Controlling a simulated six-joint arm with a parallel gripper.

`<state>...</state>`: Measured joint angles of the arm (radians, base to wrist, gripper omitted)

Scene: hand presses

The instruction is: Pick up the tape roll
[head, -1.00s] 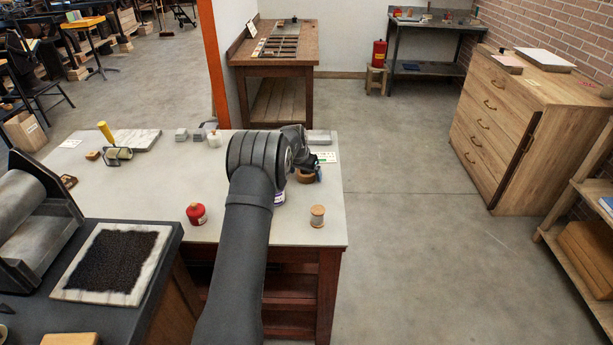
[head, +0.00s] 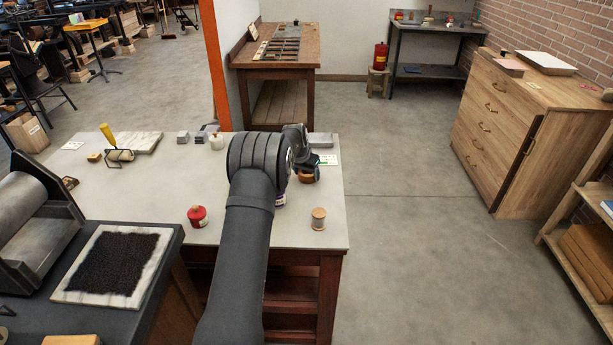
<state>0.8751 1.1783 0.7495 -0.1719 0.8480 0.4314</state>
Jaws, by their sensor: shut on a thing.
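The tape roll (head: 308,178) is a small brown-tan ring near the right edge of the grey-topped table (head: 160,205). My gripper (head: 309,171) is over it, pointing down, and shut on it. The fingertips are small and partly hidden by my wrist. I cannot tell whether the roll is clear of the tabletop.
A red container (head: 197,216) and a thread spool (head: 318,218) stand near the table's front. A purple-labelled item (head: 280,200) is partly behind my arm. A yellow-handled roller (head: 117,150), grey blocks and a white jar (head: 217,141) are at the back. Bare tabletop lies left of my arm.

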